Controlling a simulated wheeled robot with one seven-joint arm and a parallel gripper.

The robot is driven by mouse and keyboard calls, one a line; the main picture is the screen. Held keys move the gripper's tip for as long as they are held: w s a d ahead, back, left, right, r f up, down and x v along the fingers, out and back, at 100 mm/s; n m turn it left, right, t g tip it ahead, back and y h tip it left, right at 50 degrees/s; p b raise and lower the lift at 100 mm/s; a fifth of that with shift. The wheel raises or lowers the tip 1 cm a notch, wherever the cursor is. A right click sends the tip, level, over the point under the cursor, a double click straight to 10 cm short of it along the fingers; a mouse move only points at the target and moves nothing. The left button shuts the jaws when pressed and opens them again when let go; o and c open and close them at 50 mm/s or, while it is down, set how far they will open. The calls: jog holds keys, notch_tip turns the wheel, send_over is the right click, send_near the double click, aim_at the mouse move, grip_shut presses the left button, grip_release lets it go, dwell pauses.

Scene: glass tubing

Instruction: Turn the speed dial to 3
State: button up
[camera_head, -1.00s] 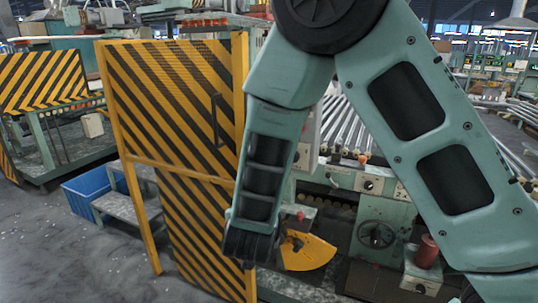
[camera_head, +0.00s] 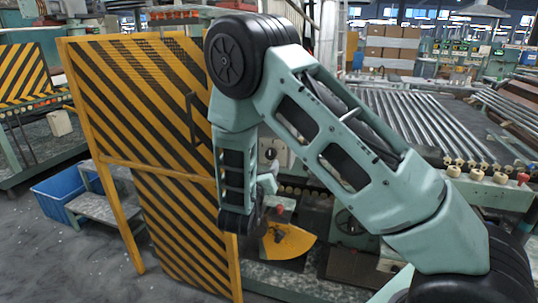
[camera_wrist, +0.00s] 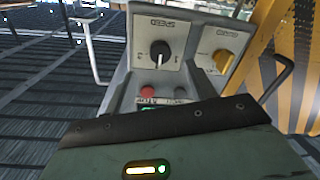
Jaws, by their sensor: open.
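The speed dial (camera_wrist: 160,52) is a round black knob with a pale pointer line, on a light grey control panel (camera_wrist: 136,38) in the wrist view. Its pointer line points downward in that picture; the scale marks are too small to read. The panel's lettering appears turned over. In the head view the panel (camera_head: 283,152) is partly hidden behind my arm. My gripper (camera_head: 268,183) is below the panel there, apart from it and empty. Its fingers are hard to make out. In the wrist view only the hand's body shows, below the dial.
A yellow knob (camera_wrist: 223,60) sits right of the dial, and a red button (camera_wrist: 148,91) below it. A black-and-yellow striped guard door (camera_head: 140,110) stands close on the left of my arm. A roller bed with metal rods (camera_head: 420,115) lies behind on the right.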

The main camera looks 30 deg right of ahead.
aim_at(271, 156)
jog(key=p+x, duration=0.1)
jog(key=x, duration=0.6)
jog(key=shift+d+p, duration=0.1)
jog(key=shift+p, duration=0.2)
jog(key=c, duration=1)
